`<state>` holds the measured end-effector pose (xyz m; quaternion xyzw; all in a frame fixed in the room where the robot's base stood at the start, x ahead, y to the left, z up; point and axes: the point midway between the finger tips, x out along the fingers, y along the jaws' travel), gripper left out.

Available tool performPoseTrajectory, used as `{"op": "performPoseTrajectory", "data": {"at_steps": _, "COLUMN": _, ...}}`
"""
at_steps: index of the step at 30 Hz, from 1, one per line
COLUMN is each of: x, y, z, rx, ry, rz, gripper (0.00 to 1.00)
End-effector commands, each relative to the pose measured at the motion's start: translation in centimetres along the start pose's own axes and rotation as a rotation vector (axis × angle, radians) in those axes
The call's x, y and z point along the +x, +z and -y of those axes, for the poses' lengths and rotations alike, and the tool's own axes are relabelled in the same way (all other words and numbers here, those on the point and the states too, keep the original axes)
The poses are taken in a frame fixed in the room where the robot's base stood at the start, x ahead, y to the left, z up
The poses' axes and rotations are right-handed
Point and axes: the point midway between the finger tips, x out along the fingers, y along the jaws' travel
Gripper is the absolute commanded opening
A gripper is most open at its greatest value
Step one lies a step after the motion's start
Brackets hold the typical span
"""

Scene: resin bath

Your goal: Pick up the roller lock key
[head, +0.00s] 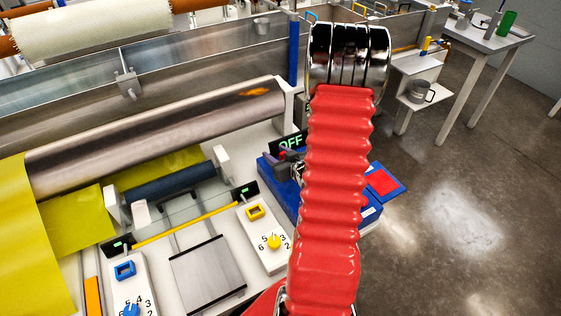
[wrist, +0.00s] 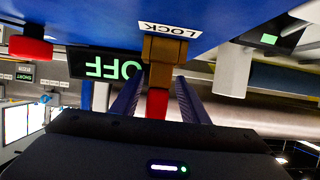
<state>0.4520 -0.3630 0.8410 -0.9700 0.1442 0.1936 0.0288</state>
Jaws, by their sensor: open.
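In the wrist view, which looks upside down, a red piece that appears to be the roller lock key (wrist: 158,104) sticks out of a brass-coloured block (wrist: 164,52) beside a white LOCK label (wrist: 170,30). My gripper (wrist: 161,80) is open, with one finger on each side of the red piece. I cannot tell whether either finger touches it. In the head view my red arm hides most of the blue housing (head: 277,184), and the key cannot be made out clearly there.
A green OFF display (head: 290,144) stands close to the blue housing; it also shows in the wrist view (wrist: 108,67). A red button (wrist: 30,47) is on the blue housing. A large metal roller (head: 150,135) and yellow-green sheet (head: 30,240) lie left. Open floor (head: 450,210) is right.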

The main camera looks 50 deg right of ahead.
Motion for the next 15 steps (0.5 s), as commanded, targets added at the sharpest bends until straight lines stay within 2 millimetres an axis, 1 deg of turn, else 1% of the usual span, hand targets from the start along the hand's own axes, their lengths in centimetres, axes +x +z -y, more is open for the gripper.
{"op": "performPoseTrajectory", "data": {"at_steps": 11, "x": -0.24, "y": 0.06, "z": -0.44, "rx": 0.003, "ry": 0.009, "rz": 0.000, "gripper": 0.41}}
{"op": "performPoseTrajectory", "data": {"at_steps": 12, "x": -0.24, "y": 0.06, "z": -0.46, "rx": 0.003, "ry": 0.009, "rz": 0.000, "gripper": 0.40}}
{"op": "performPoseTrajectory", "data": {"at_steps": 15, "x": -0.25, "y": 0.06, "z": -0.48, "rx": 0.004, "ry": 0.009, "rz": 0.000, "gripper": 0.33}}
